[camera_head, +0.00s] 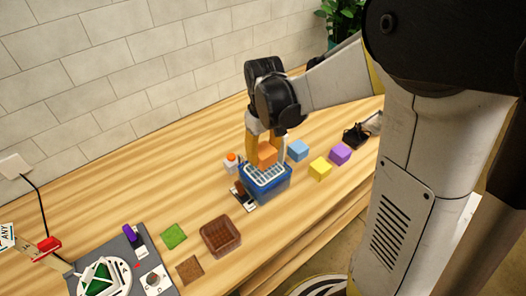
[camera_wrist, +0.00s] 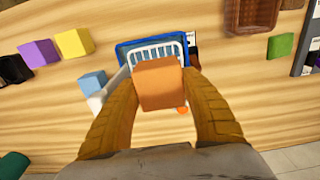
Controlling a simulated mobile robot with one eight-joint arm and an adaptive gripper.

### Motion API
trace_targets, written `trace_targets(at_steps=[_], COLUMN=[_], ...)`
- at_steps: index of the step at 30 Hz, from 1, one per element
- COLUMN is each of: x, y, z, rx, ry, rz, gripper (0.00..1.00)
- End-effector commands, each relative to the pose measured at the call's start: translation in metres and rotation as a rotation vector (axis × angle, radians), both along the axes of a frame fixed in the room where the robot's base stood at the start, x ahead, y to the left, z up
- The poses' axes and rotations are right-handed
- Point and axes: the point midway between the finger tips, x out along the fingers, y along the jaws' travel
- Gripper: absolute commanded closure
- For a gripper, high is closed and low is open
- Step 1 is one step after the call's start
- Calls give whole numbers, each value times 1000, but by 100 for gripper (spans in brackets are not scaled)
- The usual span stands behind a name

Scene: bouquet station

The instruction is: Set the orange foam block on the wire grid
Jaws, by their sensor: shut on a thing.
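The orange foam block (camera_head: 267,156) is between the fingers of my gripper (camera_head: 265,147), which is shut on it. It sits directly over the white wire grid (camera_head: 267,178), which lies across the top of a blue container (camera_head: 270,193). I cannot tell whether the block touches the grid. In the wrist view the block (camera_wrist: 159,84) is between my gripper's fingers (camera_wrist: 160,78) and hides the near part of the grid (camera_wrist: 152,50). The blue container's rim (camera_wrist: 124,52) shows around the grid's far side.
Blue (camera_head: 298,150), yellow (camera_head: 320,169) and purple (camera_head: 340,154) blocks stand to the right. A small white item with an orange top (camera_head: 231,162) is close on the left. A brown basket (camera_head: 221,237) and a green square (camera_head: 173,236) lie front left.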

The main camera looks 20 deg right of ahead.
Motion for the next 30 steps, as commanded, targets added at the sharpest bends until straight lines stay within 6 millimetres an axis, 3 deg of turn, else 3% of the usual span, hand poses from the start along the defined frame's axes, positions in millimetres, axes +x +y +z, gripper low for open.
trace_targets(at_steps=[8, 24, 30], x=[0, 0, 0], y=[0, 0, 0], z=[-4, -40, -43], rx=[0, 0, 0], ry=[0, 0, 0], rz=[0, -1, -1], gripper=[64, 64, 64])
